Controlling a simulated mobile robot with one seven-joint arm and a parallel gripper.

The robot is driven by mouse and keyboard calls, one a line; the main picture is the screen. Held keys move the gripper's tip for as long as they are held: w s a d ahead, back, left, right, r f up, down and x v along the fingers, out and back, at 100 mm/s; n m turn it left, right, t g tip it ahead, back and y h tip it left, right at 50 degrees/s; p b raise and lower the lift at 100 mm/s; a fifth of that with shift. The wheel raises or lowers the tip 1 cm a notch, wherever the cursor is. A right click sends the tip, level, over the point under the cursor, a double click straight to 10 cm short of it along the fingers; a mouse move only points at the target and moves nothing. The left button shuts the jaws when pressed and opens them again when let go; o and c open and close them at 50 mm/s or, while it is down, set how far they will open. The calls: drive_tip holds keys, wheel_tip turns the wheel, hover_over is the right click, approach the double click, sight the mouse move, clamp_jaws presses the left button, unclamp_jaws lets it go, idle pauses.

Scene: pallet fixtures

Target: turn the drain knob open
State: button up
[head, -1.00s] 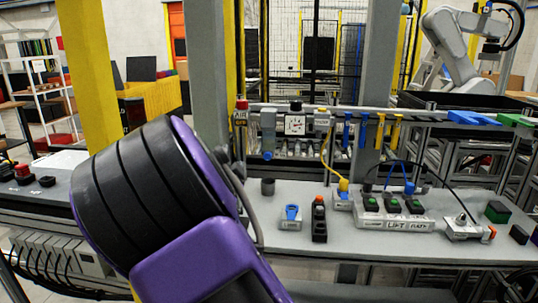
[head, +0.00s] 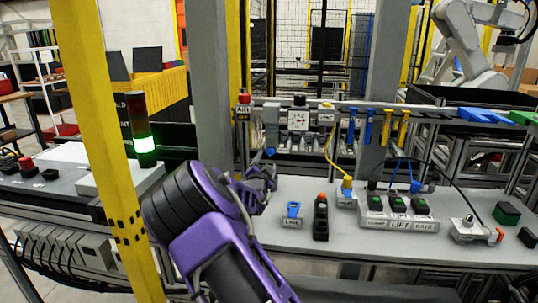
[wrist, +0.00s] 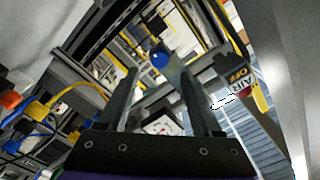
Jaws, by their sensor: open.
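The blue drain knob (head: 270,152) hangs at the lower end of a grey filter unit (head: 271,130) on the rail behind the bench. In the wrist view the round blue knob (wrist: 160,60) appears between and just past my fingertips. My gripper (wrist: 158,75) is open, with a finger on either side of the line to the knob and nothing held. In the head view my gripper (head: 268,178) is below the knob, pointing up toward it. The exact gap between fingertips and knob is unclear.
A yellow post (head: 95,120) stands left.

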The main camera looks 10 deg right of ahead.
sight(270, 152)
drive_tip(key=shift+x, duration=3.15)
drive_tip(key=shift+c, duration=0.3)
clamp_jaws()
